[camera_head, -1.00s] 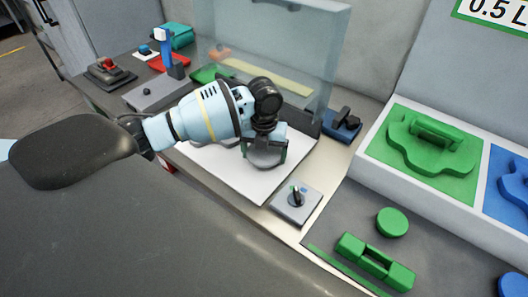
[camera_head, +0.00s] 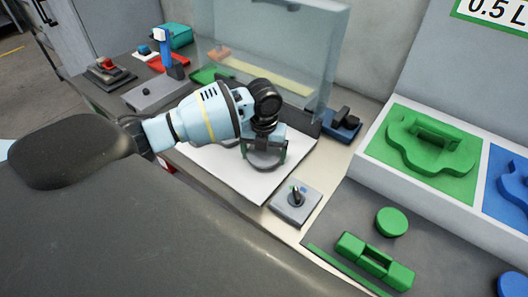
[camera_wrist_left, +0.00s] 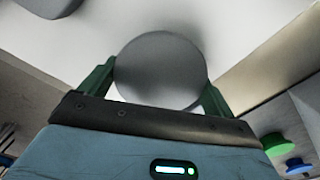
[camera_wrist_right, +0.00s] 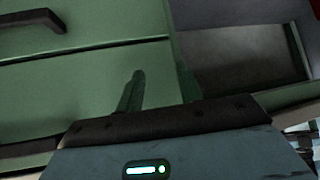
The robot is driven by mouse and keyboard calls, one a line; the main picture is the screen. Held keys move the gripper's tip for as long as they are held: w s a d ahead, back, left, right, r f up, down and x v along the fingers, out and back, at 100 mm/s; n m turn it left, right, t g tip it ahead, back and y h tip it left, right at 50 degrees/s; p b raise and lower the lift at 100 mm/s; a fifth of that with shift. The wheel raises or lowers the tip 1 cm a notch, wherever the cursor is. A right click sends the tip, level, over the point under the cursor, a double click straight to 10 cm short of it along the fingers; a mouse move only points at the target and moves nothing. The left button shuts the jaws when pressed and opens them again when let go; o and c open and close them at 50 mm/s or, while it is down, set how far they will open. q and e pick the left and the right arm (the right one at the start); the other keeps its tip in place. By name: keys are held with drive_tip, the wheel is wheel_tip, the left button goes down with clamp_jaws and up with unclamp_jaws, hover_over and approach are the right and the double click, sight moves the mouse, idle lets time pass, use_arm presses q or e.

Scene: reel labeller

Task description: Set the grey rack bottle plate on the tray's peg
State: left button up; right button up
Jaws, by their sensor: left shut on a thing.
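The grey bottle plate (camera_head: 264,160) is a round disc held flat between the fingers of my left gripper (camera_head: 265,150), low over the white tray (camera_head: 222,168). In the left wrist view the plate (camera_wrist_left: 160,70) fills the space between the green fingers of the left gripper (camera_wrist_left: 155,85), which are shut on its rim. The tray's peg is not visible; the plate and gripper cover the area beneath. I cannot tell whether the plate touches anything below. My right gripper (camera_wrist_right: 160,85) shows only in the right wrist view, fingers apart and empty, in front of green drawers (camera_wrist_right: 85,75).
A clear upright panel (camera_head: 270,50) stands behind the tray. A grey box with a black knob (camera_head: 296,203) sits at the tray's right front. Green parts (camera_head: 375,262) and a green fixture (camera_head: 430,145) are to the right. A blue device (camera_head: 341,125) stands behind right.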

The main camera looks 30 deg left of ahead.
sight(264, 153)
use_arm(q)
drive_tip(key=shift+f, duration=0.4)
use_arm(e)
drive_tip(key=shift+s+f, duration=0.2)
drive_tip(key=shift+f, duration=0.05)
use_arm(q)
drive_tip(key=o, duration=0.8)
drive_tip(key=shift+r+p, duration=0.5)
drive_tip(key=shift+r, duration=5)
use_arm(e)
drive_tip(key=shift+w+r+t, duration=0.3)
drive_tip(key=shift+w+r, duration=0.75)
drive_tip(key=shift+r, duration=0.2)
